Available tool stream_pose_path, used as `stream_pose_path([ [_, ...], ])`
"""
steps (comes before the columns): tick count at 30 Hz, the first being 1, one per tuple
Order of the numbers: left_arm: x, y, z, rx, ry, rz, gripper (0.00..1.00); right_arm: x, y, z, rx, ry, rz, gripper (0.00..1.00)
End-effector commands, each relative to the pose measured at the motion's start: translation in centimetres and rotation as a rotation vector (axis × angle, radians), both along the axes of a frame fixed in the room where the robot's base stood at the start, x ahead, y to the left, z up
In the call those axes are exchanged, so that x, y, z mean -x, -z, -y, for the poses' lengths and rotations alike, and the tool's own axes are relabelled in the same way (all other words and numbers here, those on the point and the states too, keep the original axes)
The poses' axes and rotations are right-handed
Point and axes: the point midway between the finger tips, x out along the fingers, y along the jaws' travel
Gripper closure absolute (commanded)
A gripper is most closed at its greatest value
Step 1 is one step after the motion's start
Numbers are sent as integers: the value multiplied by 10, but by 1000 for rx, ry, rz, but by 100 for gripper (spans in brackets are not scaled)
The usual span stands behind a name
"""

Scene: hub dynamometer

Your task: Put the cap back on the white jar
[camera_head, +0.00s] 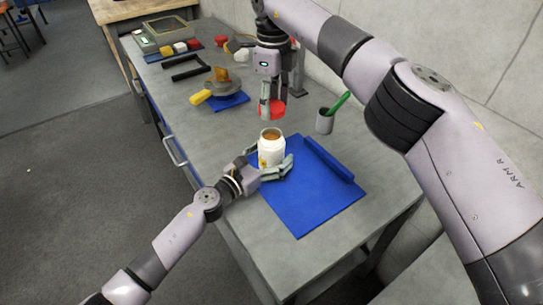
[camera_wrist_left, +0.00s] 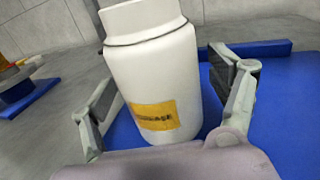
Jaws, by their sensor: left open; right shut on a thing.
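The white jar (camera_head: 271,152) stands upright and uncapped on the blue mat (camera_head: 312,205), with brown contents showing at its mouth. In the left wrist view the jar (camera_wrist_left: 160,75) bears a yellow label and sits between the fingers. My left gripper (camera_head: 270,168) is open around the jar's lower part; its fingers (camera_wrist_left: 168,95) show gaps on the sides in the wrist view. The red cap (camera_head: 272,109) is held by my right gripper (camera_head: 271,98), which is shut on it above the jar. The cap is apart from the jar.
A grey cup with a green-handled tool (camera_head: 325,122) stands right of the jar. A scale-like device (camera_head: 163,32) and red and yellow pieces (camera_head: 181,47) are at the far end.

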Motion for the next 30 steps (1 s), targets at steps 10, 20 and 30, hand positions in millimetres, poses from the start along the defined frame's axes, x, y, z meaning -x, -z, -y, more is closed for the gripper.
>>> stream_pose_path([
  [10,0,0,0,0,0,0,32,0,0,0,0,0,0,57],
  [20,0,0,-1,0,0,0,54,0,0,0,0,0,0,57],
  [30,0,0,-1,0,0,0,76,0,0,0,0,0,0,57],
])
